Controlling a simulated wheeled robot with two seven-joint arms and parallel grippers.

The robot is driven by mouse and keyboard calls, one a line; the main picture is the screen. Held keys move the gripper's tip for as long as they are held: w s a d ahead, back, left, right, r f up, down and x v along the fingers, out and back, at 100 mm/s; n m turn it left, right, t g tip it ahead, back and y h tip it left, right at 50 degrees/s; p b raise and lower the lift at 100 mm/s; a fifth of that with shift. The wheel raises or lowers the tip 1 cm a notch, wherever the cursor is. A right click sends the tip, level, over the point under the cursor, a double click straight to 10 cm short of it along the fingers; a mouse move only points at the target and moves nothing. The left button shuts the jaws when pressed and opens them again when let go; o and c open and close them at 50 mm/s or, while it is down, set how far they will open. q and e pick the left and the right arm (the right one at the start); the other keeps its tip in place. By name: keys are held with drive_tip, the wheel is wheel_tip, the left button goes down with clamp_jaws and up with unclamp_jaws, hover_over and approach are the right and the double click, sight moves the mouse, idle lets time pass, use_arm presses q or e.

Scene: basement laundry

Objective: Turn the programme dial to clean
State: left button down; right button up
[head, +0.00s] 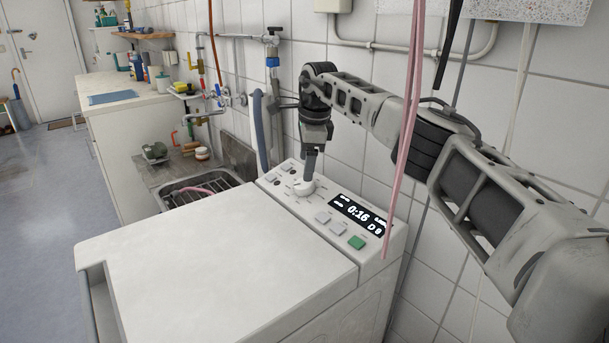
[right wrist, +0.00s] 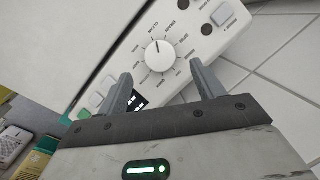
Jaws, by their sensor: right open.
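The programme dial (head: 303,187) is a round white knob on the sloped control panel of a white washing machine (head: 220,255). In the right wrist view the dial (right wrist: 160,55) is ringed by small printed labels, and its dark pointer mark is toward the top of the picture. My right gripper (head: 310,166) points down just above the dial. In the right wrist view its two fingers (right wrist: 163,86) are apart and empty, with the dial beyond their tips. My left gripper is not in view.
The panel has a lit display (head: 358,214) showing 0:16, pale buttons and a green button (head: 356,242). A pink cord (head: 404,130) hangs in front of my right arm. A sink (head: 197,190) with pipes lies behind the machine. The machine's top is clear.

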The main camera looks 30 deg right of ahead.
wheel_tip(320, 180, up, 10)
drive_tip(key=s, duration=0.2)
